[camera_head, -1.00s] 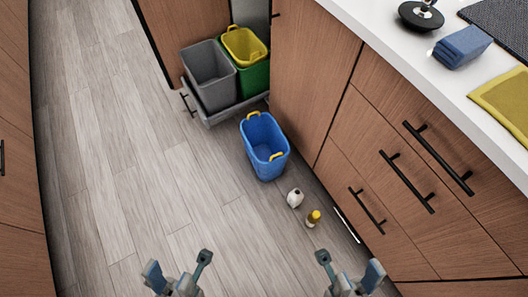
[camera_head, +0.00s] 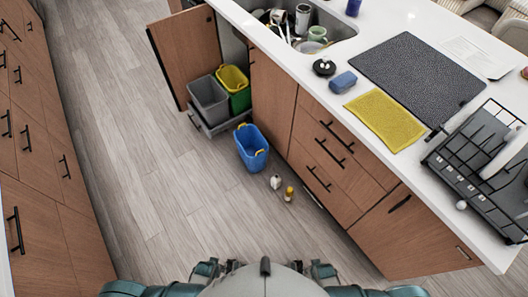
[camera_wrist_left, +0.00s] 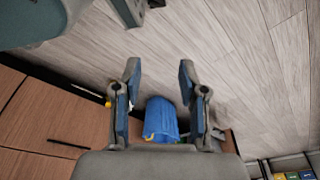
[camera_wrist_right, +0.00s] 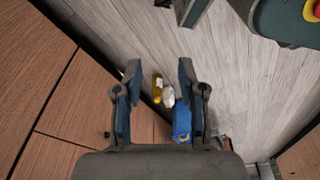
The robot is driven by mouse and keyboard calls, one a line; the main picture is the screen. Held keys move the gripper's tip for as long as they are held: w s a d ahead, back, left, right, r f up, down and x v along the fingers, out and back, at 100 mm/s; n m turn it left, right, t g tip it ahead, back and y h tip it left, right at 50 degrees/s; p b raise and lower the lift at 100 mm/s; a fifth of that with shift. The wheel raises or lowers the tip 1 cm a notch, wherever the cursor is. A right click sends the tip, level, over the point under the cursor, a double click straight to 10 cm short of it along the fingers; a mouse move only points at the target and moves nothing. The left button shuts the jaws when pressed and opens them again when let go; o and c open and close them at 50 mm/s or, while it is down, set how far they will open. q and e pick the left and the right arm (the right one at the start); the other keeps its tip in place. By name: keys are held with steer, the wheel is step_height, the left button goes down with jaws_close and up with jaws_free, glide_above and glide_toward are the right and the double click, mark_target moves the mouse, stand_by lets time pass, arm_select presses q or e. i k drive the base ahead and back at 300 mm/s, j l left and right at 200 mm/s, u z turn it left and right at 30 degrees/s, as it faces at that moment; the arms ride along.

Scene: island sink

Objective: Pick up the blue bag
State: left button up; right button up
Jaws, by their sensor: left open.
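No plain bag shows. A blue bin (camera_head: 252,150) with yellow handles stands upright on the floor in front of the island cabinet. It also shows in the left wrist view (camera_wrist_left: 161,117), beyond my open, empty left gripper (camera_wrist_left: 158,72). In the right wrist view, the blue bin (camera_wrist_right: 182,118) is partly hidden behind a finger of my right gripper (camera_wrist_right: 158,72), which is open and empty. Both grippers are well away from the bin. A small white bottle (camera_head: 276,182) and a yellow-capped bottle (camera_head: 289,193) stand on the floor near the bin.
A pull-out rack with a grey bin (camera_head: 208,100) and a green bin (camera_head: 239,100), a yellow one inside, stands behind the blue bin. An open cabinet door (camera_head: 187,50) is beside it. The island counter edge and drawers are at right. The wooden floor (camera_head: 150,130) at left is clear.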

mark_target(252, 147)
steer(key=i+j+z, duration=0.1)
steer(key=z, duration=0.3)
steer(key=i+j+z, duration=0.15)
steer(key=z, duration=0.25)
steer(key=j+z, duration=0.25)
steer(key=z, duration=0.15)
steer(key=i+j+z, duration=0.1)
steer(key=z, duration=0.3)
steer(key=j, duration=0.1)
